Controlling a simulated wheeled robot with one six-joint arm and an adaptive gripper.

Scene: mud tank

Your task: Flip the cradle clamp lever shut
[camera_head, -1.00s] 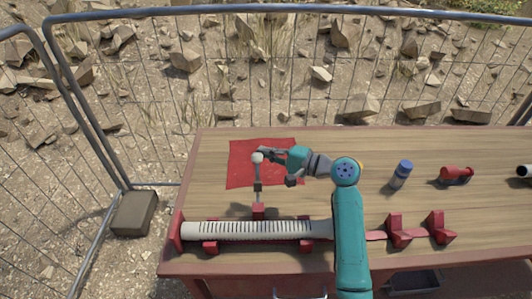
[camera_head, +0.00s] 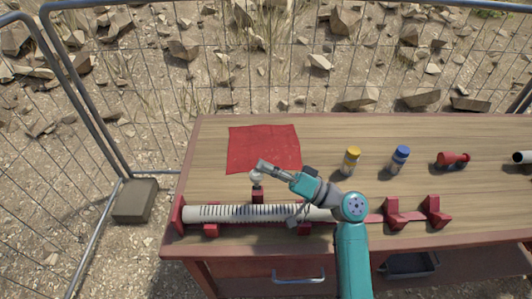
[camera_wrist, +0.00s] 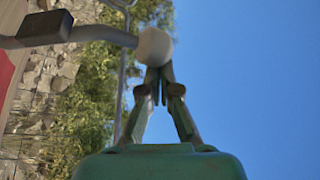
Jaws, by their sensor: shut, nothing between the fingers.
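The clamp lever (camera_head: 256,178) has a pale round knob, and it stands above its red clamp block (camera_head: 257,196) behind the white slotted pipe (camera_head: 240,213). It looks foreshortened, leaning toward the pipe. The pipe lies along the red cradle (camera_head: 177,216) at the table's front edge. My gripper (camera_head: 262,165) is shut and empty, at the far side of the knob. In the wrist view the closed fingertips (camera_wrist: 157,80) meet or nearly meet the knob (camera_wrist: 154,46); contact is not certain.
A red cloth (camera_head: 263,145) lies behind the lever. A yellow-capped bottle (camera_head: 350,160), a blue-capped bottle (camera_head: 399,159) and a red object (camera_head: 453,159) stand to the right. Empty red cradle supports (camera_head: 433,211) are at front right. A wire fence (camera_head: 150,100) stands beyond the table.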

